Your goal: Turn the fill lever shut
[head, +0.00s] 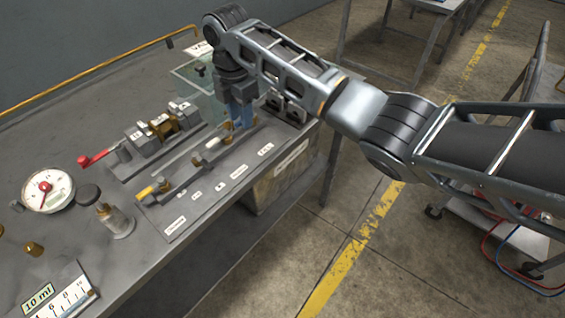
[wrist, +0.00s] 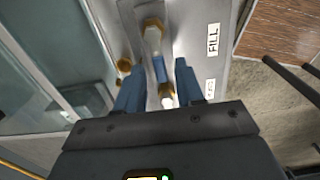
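The fill lever (wrist: 160,68) lies beside the FILL label (wrist: 213,39) in the wrist view. It has a brass pivot (wrist: 152,24), a blue section and a pale end. My gripper (wrist: 160,88) is open, with one blue finger on each side of the lever and visible gaps between. In the head view my gripper (head: 240,118) points down at the far end of the labelled valve panel (head: 176,222). The fingers hide most of the fill lever there.
A pale-handled lever (head: 213,144) and a yellow-handled lever (head: 152,189) sit nearer on the panel. A red-handled block assembly (head: 97,157), a round gauge (head: 48,190) and a glass tank (head: 190,78) stand on the bench. The bench edge is close on the right.

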